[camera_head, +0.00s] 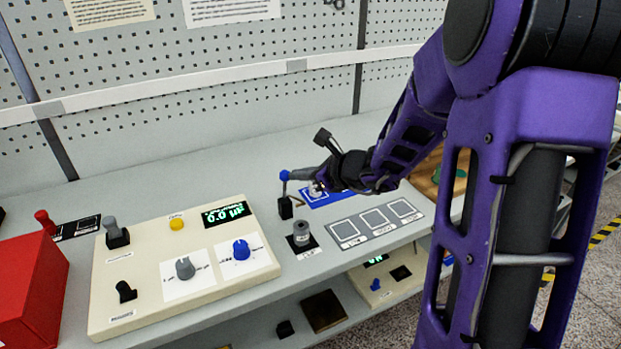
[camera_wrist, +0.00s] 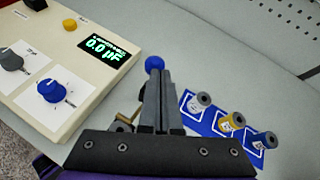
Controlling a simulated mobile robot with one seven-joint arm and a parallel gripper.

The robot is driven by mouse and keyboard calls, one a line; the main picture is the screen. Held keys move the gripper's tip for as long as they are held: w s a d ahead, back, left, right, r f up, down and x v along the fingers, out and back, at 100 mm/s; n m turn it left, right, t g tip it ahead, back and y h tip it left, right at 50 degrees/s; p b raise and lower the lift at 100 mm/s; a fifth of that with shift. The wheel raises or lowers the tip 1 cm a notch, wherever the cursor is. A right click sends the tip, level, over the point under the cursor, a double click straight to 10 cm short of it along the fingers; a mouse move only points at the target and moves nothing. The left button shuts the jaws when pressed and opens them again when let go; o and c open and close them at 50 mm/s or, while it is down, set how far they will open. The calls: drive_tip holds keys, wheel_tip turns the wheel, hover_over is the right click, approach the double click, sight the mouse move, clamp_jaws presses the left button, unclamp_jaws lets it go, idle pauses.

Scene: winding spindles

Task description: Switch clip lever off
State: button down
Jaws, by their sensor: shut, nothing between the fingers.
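A small lever with a blue ball end (camera_head: 284,175) stands on a black base (camera_head: 285,208) to the right of the cream panel. I take it for the clip lever, but cannot read a label on it. My gripper (camera_head: 297,175) is shut and empty, with its fingertips right beside the blue ball. In the wrist view the blue ball (camera_wrist: 154,63) shows just past the shut fingertips (camera_wrist: 158,76). I cannot tell whether they touch. The lower lever and base are mostly hidden behind the fingers there.
The cream panel (camera_head: 140,278) carries knobs, levers, a yellow button (camera_head: 177,223) and a display (camera_wrist: 103,50) reading 0.0 µF. A blue mat (camera_wrist: 190,121) holds several small spools. A grey cylinder (camera_head: 301,235) stands before the lever. A red box (camera_head: 30,292) is far left.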

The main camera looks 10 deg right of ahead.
drive_tip(key=w+a+b, duration=0.2)
drive_tip(key=w, duration=0.5)
drive_tip(key=shift+w+r+b, duration=0.2)
drive_tip(key=shift+w+b, duration=0.15)
drive_tip(key=shift+w, duration=0.05)
drive_tip(key=shift+a, duration=0.1)
drive_tip(key=shift+r, duration=0.1)
idle(0.4)
